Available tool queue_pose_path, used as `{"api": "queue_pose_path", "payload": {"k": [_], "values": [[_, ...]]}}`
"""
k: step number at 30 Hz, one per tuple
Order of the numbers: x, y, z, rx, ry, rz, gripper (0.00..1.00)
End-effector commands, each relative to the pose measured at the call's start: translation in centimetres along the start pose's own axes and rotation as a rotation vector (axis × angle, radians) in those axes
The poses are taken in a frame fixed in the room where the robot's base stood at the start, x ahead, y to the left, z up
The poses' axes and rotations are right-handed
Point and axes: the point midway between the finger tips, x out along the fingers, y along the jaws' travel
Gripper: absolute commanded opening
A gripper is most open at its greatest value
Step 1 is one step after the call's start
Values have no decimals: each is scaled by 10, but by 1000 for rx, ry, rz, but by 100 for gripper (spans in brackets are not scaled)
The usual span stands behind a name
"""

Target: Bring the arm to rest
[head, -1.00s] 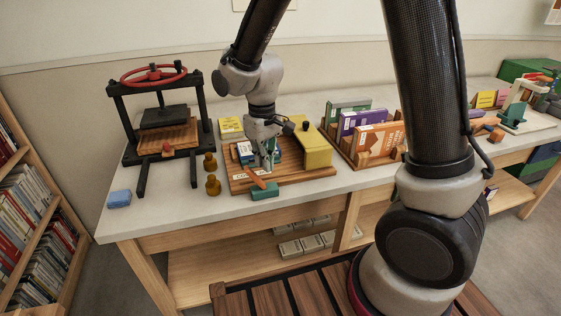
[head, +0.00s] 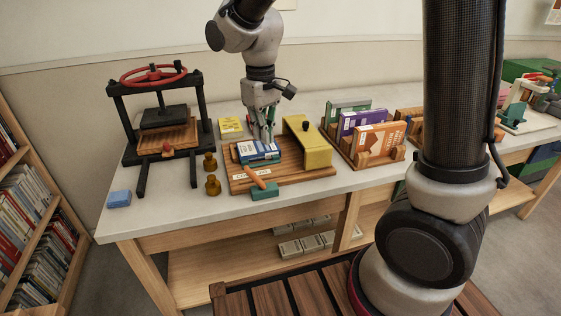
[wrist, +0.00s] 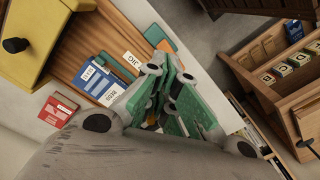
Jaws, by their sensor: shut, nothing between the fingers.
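My gripper (head: 265,138) hangs pointing down above the wooden board (head: 310,173) on the worktable, in the head view. Its fingers are shut and empty; in the wrist view the closed fingers (wrist: 170,105) fill the middle. Just below it in the head view lies a blue book (head: 255,151) with a white label. The blue book also shows in the wrist view (wrist: 98,80), to the left of the fingers. I cannot tell the exact gap between fingertips and book.
A yellow block-like stand (head: 308,142) rises close to the right of my gripper. A black press with a red wheel (head: 153,75) stands at left, two brass weights (head: 212,185) beside it. Book holders (head: 366,140) stand right. A teal holder (head: 265,191) sits at the board's front.

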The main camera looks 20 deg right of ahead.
Motion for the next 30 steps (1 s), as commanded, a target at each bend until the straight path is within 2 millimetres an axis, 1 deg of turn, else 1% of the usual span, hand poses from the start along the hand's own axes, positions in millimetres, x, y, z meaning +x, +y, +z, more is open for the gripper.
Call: {"api": "queue_pose_path", "payload": {"k": [5, 8, 9, 11, 12, 14, 15, 17, 18, 20, 21, 24, 27, 30], "values": [[1, 0, 4, -1, -13, 0, 0], [10, 0, 24, -3, -61, 0, 0], [6, 1, 38, -1, -69, 0, 0], [-4, 9, 58, 20, -61, -1, 0], [-12, 16, 73, 40, -52, -1, 0], [-24, 28, 96, 78, -29, -2, 0], [-33, 36, 113, 106, -9, -1, 0], [-45, 47, 138, 154, 27, 1, 0], [-53, 54, 156, 189, 54, 4, 0], [-63, 63, 182, 244, 99, 10, 0], [-69, 68, 198, 281, 132, 17, 0], [-81, 78, 233, 366, 212, 37, 0], [-92, 85, 256, 435, 287, 61, 0], [-103, 90, 268, 485, 345, 83, 0]]}}
